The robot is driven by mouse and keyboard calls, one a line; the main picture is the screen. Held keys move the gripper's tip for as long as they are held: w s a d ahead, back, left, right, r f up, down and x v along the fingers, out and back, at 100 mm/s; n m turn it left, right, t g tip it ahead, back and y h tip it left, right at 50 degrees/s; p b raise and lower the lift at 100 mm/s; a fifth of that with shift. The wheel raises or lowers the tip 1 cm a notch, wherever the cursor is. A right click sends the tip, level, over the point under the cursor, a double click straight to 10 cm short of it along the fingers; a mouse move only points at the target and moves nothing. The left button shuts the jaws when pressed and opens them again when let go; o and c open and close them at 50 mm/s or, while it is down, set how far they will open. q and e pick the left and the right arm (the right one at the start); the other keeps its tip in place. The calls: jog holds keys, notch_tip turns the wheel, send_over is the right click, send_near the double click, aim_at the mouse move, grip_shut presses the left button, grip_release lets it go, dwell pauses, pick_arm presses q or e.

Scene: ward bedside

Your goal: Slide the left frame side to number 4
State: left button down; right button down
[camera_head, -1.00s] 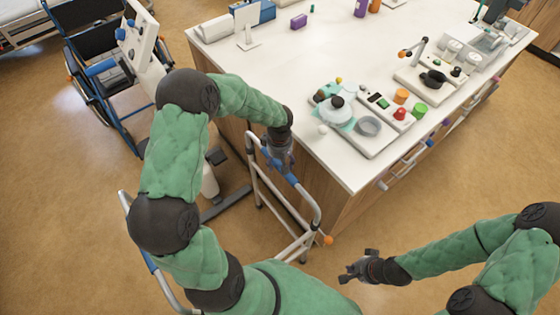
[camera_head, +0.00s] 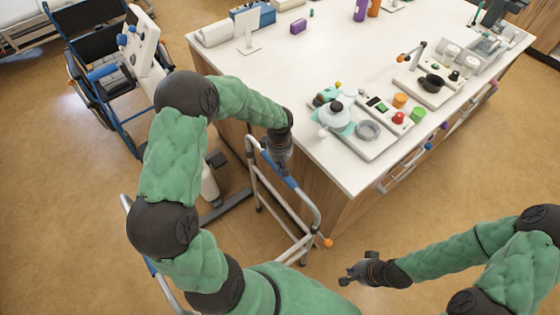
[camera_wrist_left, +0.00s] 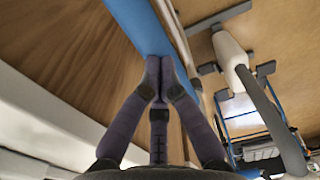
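A grey tubular walking frame (camera_head: 313,208) with blue grips stands on the floor by the counter's near corner. One side rail carries a blue grip (camera_head: 292,182); the other side (camera_head: 126,203) is mostly hidden behind my left arm. My left gripper (camera_head: 284,166) points down at the blue grip nearer the counter. In the left wrist view, its fingertips (camera_wrist_left: 159,68) meet in front of the blue bar (camera_wrist_left: 136,24); whether they touch it cannot be told. My right gripper (camera_head: 354,267) is open and empty above the floor. No number 4 is readable.
A white-topped counter (camera_head: 262,88) with a wooden body stands close beside the frame, holding trays and bottles. A wheelchair (camera_head: 88,50) stands at the upper left. A grey-footed stand (camera_head: 226,205) is behind the frame.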

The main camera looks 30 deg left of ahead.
pick_arm(q)
jog(key=shift+a+r+p, duration=0.1)
jog(key=shift+r+p, duration=0.5)
jog(key=shift+r, duration=0.6)
jog(key=shift+r+p, duration=0.95)
jog(key=shift+r, duration=0.75)
jog(key=shift+r, duration=0.1)
notch_tip(320, 180, up, 7)
jog(key=p, duration=0.4)
jog(key=shift+r, duration=0.15)
jog(key=shift+r+p, duration=0.1)
jog(key=shift+p, duration=0.2)
notch_tip(320, 180, up, 7)
jog(key=p, duration=0.4)
jog(key=shift+r, duration=0.15)
dwell(1.0)
jog(key=shift+r, duration=0.1)
dwell(0.4)
notch_tip(320, 180, up, 7)
jog(key=p, duration=0.5)
jog(key=shift+r, duration=0.15)
dwell(0.9)
